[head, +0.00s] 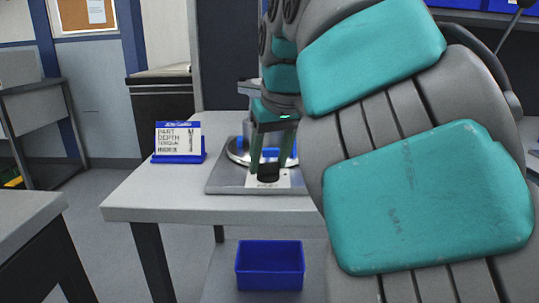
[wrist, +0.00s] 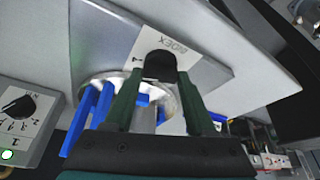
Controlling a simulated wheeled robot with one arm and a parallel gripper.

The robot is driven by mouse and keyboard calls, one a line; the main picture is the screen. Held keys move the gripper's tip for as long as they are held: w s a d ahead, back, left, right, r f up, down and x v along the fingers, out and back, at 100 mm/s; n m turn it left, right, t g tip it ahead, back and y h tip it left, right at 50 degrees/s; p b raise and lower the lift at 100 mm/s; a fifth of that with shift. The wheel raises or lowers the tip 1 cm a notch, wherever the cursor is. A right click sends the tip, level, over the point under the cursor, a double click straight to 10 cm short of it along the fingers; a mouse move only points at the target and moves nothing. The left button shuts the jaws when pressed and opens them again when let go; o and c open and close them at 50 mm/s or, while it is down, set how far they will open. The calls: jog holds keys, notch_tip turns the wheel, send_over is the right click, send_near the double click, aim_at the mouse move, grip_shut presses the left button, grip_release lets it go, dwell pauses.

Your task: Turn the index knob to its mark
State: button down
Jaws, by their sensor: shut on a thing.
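The index knob (head: 268,172) is black and sits on a white label plate at the front of a grey base plate (head: 218,184) on the table. In the wrist view the knob (wrist: 160,66) shows between my fingers, with the word INDEX printed upside down beside it and a small dark mark on the label. My gripper (head: 271,162) reaches down from above, its two dark green fingers shut on the knob. The fingers also show in the wrist view (wrist: 158,78). The knob's pointer, and so its angle to the mark, cannot be made out.
A round metal fixture (head: 236,152) with blue parts stands right behind the knob. A job card in a blue stand (head: 178,158) is on the table's left. A blue bin (head: 270,266) sits below. Another numbered dial (wrist: 17,107) with a green light shows in the wrist view.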

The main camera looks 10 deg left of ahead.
jog(key=shift+c, duration=1.2)
grip_release()
jog(key=shift+r, duration=0.1)
jog(key=p+v, duration=0.2)
jog(key=v, duration=0.5)
jog(key=shift+s+r, duration=0.25)
